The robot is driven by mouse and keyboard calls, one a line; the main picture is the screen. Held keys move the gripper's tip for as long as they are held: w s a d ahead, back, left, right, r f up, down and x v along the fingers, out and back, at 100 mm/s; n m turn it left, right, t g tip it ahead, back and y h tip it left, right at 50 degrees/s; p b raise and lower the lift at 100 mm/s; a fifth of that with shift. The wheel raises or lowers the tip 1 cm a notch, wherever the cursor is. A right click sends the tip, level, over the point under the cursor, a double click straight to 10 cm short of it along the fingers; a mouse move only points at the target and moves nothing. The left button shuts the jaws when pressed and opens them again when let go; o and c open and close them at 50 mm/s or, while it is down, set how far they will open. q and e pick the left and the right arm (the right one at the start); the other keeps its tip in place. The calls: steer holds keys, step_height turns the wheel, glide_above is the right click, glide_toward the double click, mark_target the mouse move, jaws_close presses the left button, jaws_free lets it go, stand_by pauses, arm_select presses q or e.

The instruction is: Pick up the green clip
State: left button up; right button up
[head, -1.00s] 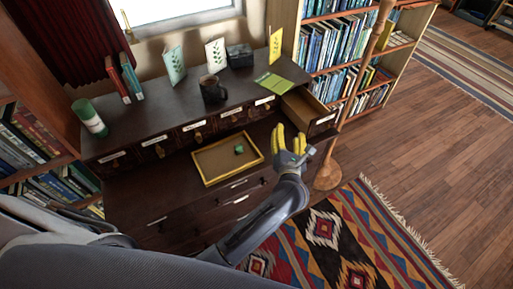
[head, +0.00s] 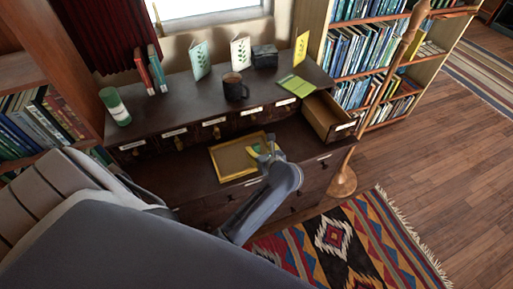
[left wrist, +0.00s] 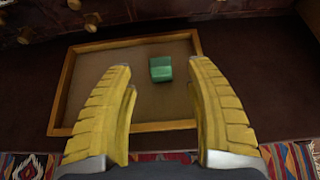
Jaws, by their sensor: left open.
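The green clip (left wrist: 161,69) lies in the yellow-rimmed tray (left wrist: 63,90), toward its right side in the left wrist view. My left gripper (left wrist: 160,105) is open, with its two yellow fingers spread wide and the clip in line with the gap between them, beyond the tips. Nothing is between the fingers. In the head view my left gripper (head: 262,150) is over the right part of the tray (head: 216,165), and the clip is hidden or too small to make out there. My right gripper is not in view.
The tray sits on the lower ledge of a dark cabinet (head: 165,184), below a row of labelled drawers. An open drawer (head: 327,119) juts out at right. A mug (head: 234,90), cards and a green-white cylinder (head: 115,106) stand on top. A wooden pole stands right.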

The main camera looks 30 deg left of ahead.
mark_target(257, 146)
arm_select(q)
steer(key=shift+x, duration=2.35)
steer(key=c, duration=0.9)
